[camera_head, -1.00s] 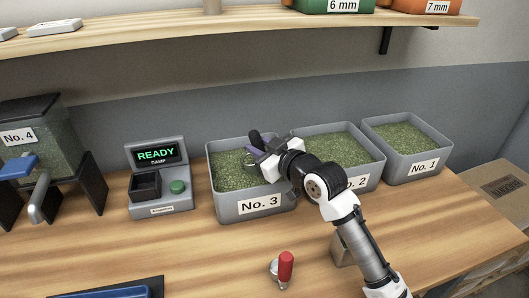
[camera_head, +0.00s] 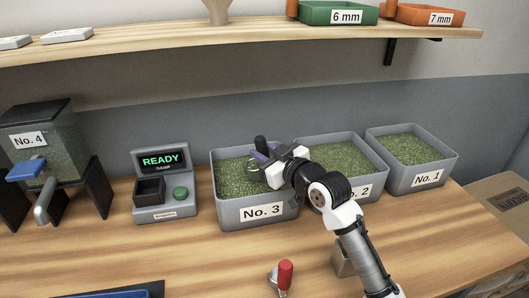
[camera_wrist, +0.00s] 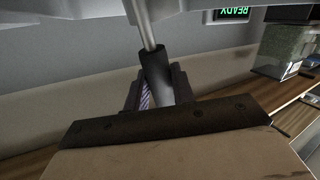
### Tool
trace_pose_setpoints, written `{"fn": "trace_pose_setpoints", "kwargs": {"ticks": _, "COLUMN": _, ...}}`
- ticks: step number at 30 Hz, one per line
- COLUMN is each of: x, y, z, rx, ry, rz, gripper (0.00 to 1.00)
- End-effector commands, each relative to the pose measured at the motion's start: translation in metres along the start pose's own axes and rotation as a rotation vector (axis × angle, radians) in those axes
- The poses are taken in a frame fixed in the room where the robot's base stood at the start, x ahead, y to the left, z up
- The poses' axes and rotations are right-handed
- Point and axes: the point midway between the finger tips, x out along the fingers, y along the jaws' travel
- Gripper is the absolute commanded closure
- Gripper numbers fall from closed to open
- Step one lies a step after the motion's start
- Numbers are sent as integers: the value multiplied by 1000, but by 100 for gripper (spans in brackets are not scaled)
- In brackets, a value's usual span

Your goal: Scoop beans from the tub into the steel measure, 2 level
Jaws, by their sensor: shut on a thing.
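My gripper (camera_head: 272,162) is over the tub labelled No. 3 (camera_head: 228,213), a grey open tub of greenish beans (camera_head: 236,181). It is shut on a dark-handled scoop (camera_head: 261,145). The scoop's round metal part shows close to the beans at the tub's right side; I cannot tell whether it touches them or holds any. In the wrist view the dark scoop handle (camera_wrist: 157,72) sits between the fingers, with a metal rod running up to a large grey shape. I cannot clearly identify the steel measure; a small greyish block (camera_head: 342,260) is partly hidden behind my arm.
Tubs No. 2 (camera_head: 379,187) and No. 1 (camera_head: 405,184) stand to the right. A READY display unit (camera_head: 165,205) and hopper No. 4 (camera_head: 50,160) stand left. A red-handled tool (camera_head: 286,273) lies in front. A shelf (camera_head: 250,37) runs above.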

Motion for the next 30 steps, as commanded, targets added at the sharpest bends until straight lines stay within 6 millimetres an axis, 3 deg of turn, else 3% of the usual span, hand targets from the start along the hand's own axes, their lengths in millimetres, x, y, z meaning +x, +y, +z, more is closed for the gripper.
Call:
{"fn": "trace_pose_setpoints", "kwargs": {"ticks": 8, "x": -1, "y": 1, "z": -5, "rx": -1, "ry": 1, "rz": 0, "gripper": 100}}
{"fn": "trace_pose_setpoints", "kwargs": {"ticks": 30, "x": -9, "y": 13, "z": -77, "rx": 0, "ry": 2, "rz": 0, "gripper": 100}}
